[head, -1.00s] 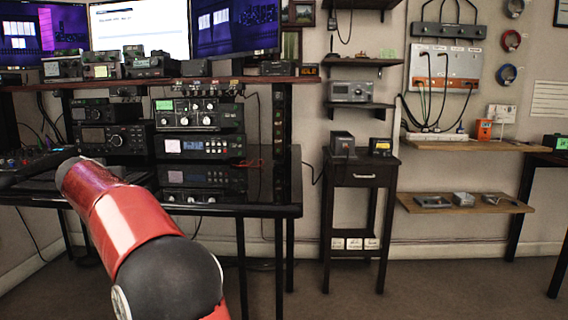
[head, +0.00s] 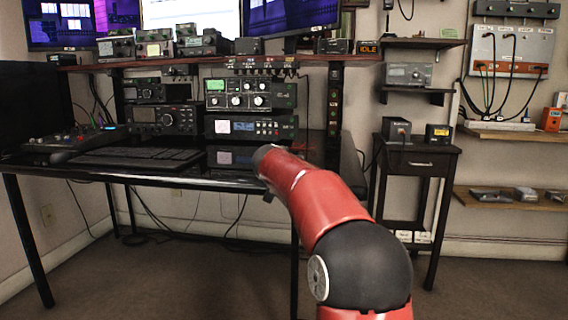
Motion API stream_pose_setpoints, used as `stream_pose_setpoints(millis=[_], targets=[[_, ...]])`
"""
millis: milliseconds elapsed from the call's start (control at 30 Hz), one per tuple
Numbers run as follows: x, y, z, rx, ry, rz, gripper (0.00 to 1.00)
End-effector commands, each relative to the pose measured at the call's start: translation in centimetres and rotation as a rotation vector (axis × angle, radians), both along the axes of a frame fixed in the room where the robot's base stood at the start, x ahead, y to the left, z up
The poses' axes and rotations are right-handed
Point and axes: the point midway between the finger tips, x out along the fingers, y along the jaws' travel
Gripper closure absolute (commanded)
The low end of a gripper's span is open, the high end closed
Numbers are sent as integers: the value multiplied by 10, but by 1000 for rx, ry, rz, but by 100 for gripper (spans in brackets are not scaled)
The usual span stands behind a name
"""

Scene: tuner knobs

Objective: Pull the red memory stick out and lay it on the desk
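The black glossy desk (head: 214,175) stands at the left and centre, with radio gear along its back. I cannot make out the red memory stick; my red arm covers part of the desk's right side. My gripper is not visible; only my arm links show, reaching forward to the desk's front right part.
A keyboard (head: 136,156) and a mixer-like panel (head: 78,141) lie on the desk's left part. A shelf (head: 130,66) with small devices and monitors runs above. A small dark side table (head: 420,150) carrying two boxes stands to the right. Floor in front is clear.

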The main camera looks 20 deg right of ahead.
Motion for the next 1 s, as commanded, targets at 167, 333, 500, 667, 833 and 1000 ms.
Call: stream_pose_setpoints(millis=[167,333,500,667,833,1000], targets=[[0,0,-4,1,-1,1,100],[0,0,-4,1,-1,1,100],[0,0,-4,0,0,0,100],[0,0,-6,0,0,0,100],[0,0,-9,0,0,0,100],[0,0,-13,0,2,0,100]])
